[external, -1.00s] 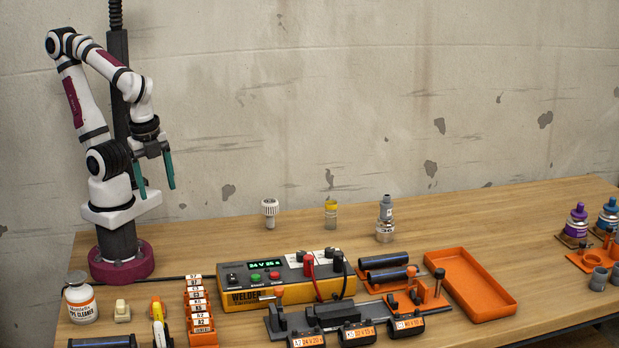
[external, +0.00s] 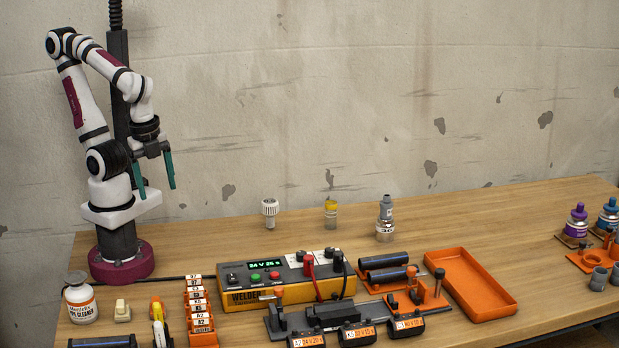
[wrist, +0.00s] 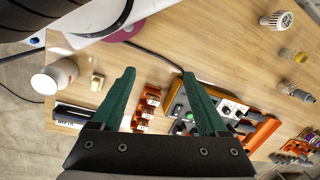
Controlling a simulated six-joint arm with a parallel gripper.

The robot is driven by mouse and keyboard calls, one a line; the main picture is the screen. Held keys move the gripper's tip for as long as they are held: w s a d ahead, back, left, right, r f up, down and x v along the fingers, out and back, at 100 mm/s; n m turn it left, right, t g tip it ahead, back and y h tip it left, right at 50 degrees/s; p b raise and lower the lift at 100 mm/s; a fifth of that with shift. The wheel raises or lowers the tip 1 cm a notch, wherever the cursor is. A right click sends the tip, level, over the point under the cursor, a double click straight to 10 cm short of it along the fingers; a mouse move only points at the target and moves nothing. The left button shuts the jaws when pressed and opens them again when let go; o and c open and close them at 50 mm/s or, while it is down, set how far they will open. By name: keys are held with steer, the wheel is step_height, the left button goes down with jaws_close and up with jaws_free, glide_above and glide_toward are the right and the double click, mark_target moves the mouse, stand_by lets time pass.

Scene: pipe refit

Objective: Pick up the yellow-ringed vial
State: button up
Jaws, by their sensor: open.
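The yellow-ringed vial (external: 331,215) stands upright at the back of the table, a small clear vial with a yellow band at its top. It also shows at the right of the wrist view (wrist: 293,55). It stands between a white ribbed-cap piece (external: 270,213) and a grey-topped vial (external: 385,219). My gripper (external: 156,189) is open and empty, with green fingers pointing down. It hangs well to the left of the vial and above the table. In the wrist view my gripper's fingers (wrist: 160,92) are spread apart with nothing between them.
A yellow welder box (external: 288,281) stands mid-table, with black pipes (external: 384,267) and an orange tray (external: 468,283) to its right. A cleaner bottle (external: 81,299) and an orange tag rack (external: 199,312) are at front left. Table around the vial is clear.

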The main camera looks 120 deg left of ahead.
steer(key=w+a+f+n+t, duration=0.3)
steer(key=w+a+f+n, duration=0.1)
steer(key=w, duration=0.5)
steer(key=w+a+f+n+t, duration=0.2)
steer(key=w+a+f+n, duration=0.1)
steer(key=w, duration=0.5)
steer(key=n+t+y, duration=0.1)
steer(key=n+y, duration=0.9)
steer(key=n, duration=0.1)
glide_toward(326, 204)
steer(key=x, duration=1.2)
steer(key=shift+a+f, duration=0.1)
jaws_close()
